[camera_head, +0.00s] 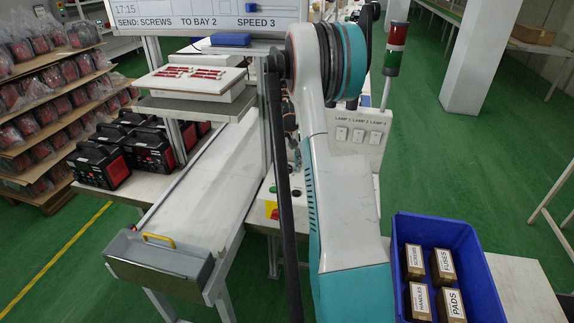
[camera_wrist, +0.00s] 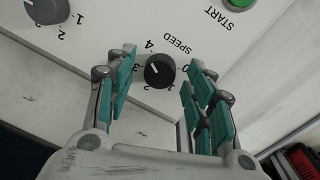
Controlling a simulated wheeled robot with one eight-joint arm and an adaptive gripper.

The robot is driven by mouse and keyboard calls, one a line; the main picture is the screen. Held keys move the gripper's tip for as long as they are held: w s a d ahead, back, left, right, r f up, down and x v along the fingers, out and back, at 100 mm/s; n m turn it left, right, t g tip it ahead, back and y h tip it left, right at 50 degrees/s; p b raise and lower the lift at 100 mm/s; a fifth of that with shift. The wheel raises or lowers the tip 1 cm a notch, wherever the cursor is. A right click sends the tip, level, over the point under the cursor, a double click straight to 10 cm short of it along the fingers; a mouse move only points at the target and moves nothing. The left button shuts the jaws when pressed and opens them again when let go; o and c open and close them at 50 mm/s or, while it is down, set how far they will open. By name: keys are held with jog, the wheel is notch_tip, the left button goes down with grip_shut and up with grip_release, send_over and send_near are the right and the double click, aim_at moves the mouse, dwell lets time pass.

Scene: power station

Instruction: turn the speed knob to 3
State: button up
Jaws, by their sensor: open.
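The black speed knob (camera_wrist: 159,72) sits on a white panel in the wrist view, beside the word SPEED and a ring of printed numbers. Its white pointer line leans to the upper left, toward the side with 3 and 4; the exact setting is hard to tell. Gaps show between both fingers and the knob. A board (camera_head: 205,20) there reads SEND: SCREWS, TO BAY 2, SPEED 3.
A grey knob (camera_wrist: 47,10) with printed numbers and a green START button (camera_wrist: 238,4) share the panel. The head view shows a lamp switch box (camera_head: 358,135), a blue crate (camera_head: 398,240) with labelled boxes, and a conveyor (camera_head: 215,185) left of my arm.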

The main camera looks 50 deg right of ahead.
jog(key=c, duration=1.1)
jog(key=shift+n, duration=0.3)
jog(key=n, duration=1.1)
jog(key=shift+t+p, duration=0.3)
jog(key=shift+p, duration=0.05)
jog(key=o, duration=1.1)
